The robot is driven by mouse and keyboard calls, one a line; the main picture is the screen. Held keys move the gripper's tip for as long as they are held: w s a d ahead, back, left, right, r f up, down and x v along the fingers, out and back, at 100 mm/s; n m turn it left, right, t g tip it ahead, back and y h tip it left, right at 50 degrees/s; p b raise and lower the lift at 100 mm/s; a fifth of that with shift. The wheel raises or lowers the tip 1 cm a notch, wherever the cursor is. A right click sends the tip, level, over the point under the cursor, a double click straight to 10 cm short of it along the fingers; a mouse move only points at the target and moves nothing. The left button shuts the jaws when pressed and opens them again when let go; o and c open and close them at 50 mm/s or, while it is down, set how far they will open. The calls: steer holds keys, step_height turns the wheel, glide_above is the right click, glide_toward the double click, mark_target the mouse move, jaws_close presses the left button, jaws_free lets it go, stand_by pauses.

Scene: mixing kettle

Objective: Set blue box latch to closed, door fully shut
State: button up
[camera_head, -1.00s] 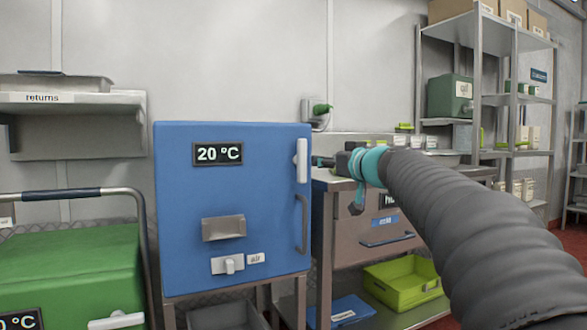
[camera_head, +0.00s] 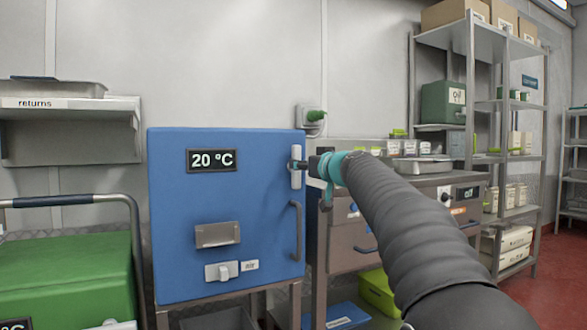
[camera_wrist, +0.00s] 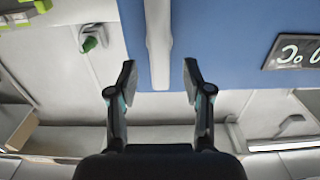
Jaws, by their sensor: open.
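The blue box (camera_head: 225,270) stands on a metal frame left of centre, its front door looking flush and shut. Its white latch (camera_head: 296,151) is upright near the top right of the front; it also shows in the wrist view (camera_wrist: 158,45). A dark door handle (camera_head: 296,232) is below the latch. My gripper (camera_head: 296,166) is at the lower part of the latch. In the wrist view my gripper (camera_wrist: 158,82) is open, with one finger on each side of the latch's end and gaps visible. Whether the fingers touch the latch is not clear.
A metal drawer unit (camera_head: 345,235) stands right of the box, under my arm. A green container (camera_head: 65,275) with a rail is at the left. A wall socket with a green plug (camera_head: 316,115) is behind. Shelves (camera_head: 510,104) stand at the right.

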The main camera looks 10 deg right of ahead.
steer(key=shift+x, duration=2.2)
steer(key=shift+w, duration=0.1)
